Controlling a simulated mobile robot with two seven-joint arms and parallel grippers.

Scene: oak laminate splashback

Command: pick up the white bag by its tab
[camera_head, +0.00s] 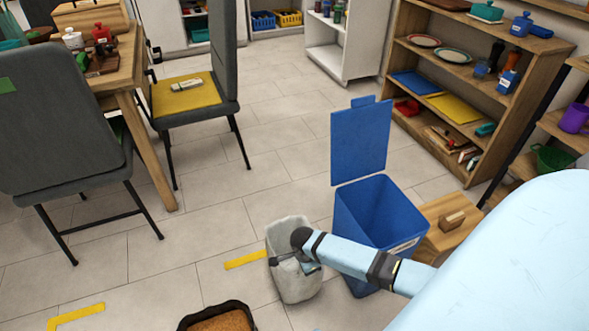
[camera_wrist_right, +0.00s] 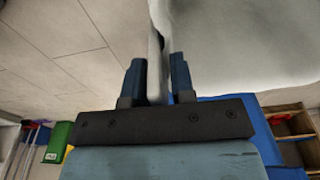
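The white bag (camera_head: 298,287) stands upright on the tiled floor in the head view, in front of the blue bin. My right gripper (camera_head: 308,268) is at its upper part, partly covering it. In the right wrist view the bag (camera_wrist_right: 245,45) fills the upper right. Its pale, narrow tab (camera_wrist_right: 156,45) runs down between the two fingers of my right gripper (camera_wrist_right: 158,78). My left gripper is not in view.
The blue bin (camera_head: 372,225) with its raised lid stands right behind the bag. A wooden box (camera_head: 450,225) is beside the bin. A dark-rimmed container (camera_head: 218,320) is at the bottom edge. Yellow tape (camera_head: 246,259) marks the floor left of the bag, where floor is free.

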